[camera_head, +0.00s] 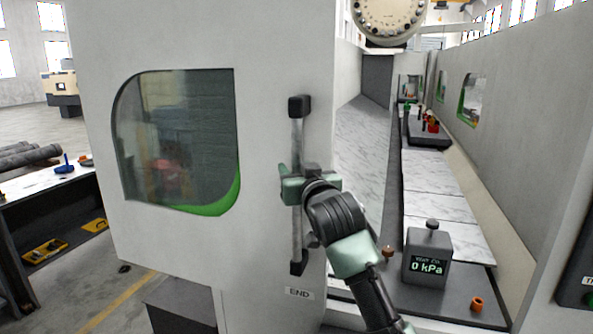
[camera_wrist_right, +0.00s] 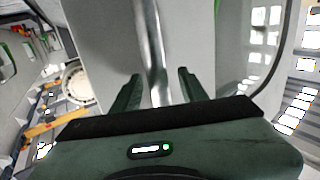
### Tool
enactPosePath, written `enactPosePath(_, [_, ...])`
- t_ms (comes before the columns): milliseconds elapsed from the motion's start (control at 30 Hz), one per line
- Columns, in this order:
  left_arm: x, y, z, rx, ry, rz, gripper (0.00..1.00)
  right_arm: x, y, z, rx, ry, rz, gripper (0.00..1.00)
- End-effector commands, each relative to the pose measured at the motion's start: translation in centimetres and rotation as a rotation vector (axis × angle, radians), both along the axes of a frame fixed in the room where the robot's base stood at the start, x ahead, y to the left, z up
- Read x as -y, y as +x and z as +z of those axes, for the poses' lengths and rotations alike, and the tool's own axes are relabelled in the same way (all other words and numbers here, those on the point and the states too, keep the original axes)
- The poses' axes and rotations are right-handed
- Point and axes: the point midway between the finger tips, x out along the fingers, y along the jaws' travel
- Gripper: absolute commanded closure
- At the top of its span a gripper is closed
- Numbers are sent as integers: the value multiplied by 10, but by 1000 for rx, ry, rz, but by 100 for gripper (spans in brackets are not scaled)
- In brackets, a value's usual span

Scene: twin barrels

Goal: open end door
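The end door (camera_head: 180,240) is a pale panel with a rounded dark window and an "END" label near its lower right. Its upright bar handle (camera_head: 297,138) has black end mounts and sits near the door's right edge. My right gripper (camera_head: 290,182) is at the middle of the handle. In the right wrist view the handle (camera_wrist_right: 151,45) runs between the two green fingers of my right gripper (camera_wrist_right: 158,88), with a gap visible on each side, so it is open around the bar. My left gripper is not in view.
Right of the door's edge, the machine interior shows marbled panels (camera_head: 435,172), a grey gauge box (camera_head: 428,255) reading "0 kPa" and an orange fitting (camera_head: 477,303). A dark workbench (camera_head: 40,210) stands at the left. Open floor lies behind it.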

Motion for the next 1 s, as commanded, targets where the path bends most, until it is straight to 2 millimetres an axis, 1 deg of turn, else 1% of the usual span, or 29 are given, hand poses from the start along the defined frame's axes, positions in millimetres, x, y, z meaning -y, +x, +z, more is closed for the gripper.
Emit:
enactPosePath(167, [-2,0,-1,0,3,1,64,1,-1,0,1,0,-1,57])
enactPosePath(267, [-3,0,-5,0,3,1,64,2,-7,-1,2,1,-1,57])
enactPosePath(367, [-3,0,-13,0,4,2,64,6,-19,-3,3,1,0,57])
enactPosePath(500, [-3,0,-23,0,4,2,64,13,-42,-3,3,2,1,57])
enactPosePath(700, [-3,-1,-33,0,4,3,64,21,-67,-2,2,1,0,57])
enactPosePath(833, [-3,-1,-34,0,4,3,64,24,-74,-1,0,0,0,57])
enactPosePath(1000, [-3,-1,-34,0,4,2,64,24,-75,0,0,0,0,57])
